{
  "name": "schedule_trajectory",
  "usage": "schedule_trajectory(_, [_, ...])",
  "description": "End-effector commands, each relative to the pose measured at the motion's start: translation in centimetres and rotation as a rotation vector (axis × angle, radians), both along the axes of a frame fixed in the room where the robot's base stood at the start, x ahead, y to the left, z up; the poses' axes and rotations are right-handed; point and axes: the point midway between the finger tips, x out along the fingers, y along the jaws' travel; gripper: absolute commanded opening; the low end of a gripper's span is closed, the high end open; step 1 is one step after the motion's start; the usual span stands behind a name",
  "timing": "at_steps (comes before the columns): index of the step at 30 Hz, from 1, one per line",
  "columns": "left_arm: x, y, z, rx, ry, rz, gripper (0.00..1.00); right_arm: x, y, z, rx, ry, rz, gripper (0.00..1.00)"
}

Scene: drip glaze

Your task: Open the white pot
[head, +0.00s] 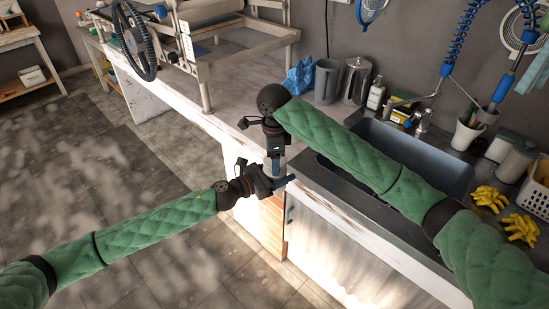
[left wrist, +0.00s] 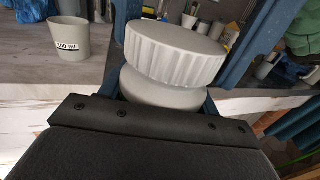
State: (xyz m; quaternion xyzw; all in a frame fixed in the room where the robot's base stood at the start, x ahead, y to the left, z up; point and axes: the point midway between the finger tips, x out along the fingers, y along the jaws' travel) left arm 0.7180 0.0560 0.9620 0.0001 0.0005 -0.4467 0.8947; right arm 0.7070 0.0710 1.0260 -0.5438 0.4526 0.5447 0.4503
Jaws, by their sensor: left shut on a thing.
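The white pot (left wrist: 160,88) is upright in the left wrist view, with its ribbed white lid (left wrist: 175,55) on top. My left gripper (head: 279,182) is shut on the pot's lower body, which the black palm partly hides. My right gripper (head: 274,150) comes down from above, just over the left one. Its blue fingers show on both sides of the lid in the left wrist view. I cannot tell whether they press on it. In the head view the grippers mostly hide the pot.
Both grippers are at the front edge of the worktop (head: 235,110). A sink (head: 400,145) lies to the right, with yellow gloves (head: 490,198) beyond it. A grey cup (head: 326,80) and a blue cloth (head: 299,76) stand behind. A marked beaker (left wrist: 69,38) shows at left. The floor at left is clear.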

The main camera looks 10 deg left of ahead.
Motion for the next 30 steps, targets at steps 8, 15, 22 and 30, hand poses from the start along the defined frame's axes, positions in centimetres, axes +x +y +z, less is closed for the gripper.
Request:
schedule_trajectory(8, [-0.53,-0.48,0.02,-0.002,0.0,-0.012,0.0,0.37,-0.13,0.17,0.001,-0.006,0.37,0.37])
schedule_trajectory(15, [-0.62,-0.6,0.02,-0.002,0.0,-0.015,0.0,0.31,0.04,0.23,0.003,-0.009,0.729,0.34])
schedule_trajectory(22, [-0.65,-0.7,0.03,-0.004,0.0,-0.016,0.0,0.14,0.24,0.28,0.005,-0.008,1.076,0.34])
schedule_trajectory(30, [-0.58,-0.71,0.05,-0.004,0.0,-0.015,0.0,-0.06,0.46,0.34,0.008,-0.01,1.488,0.33])
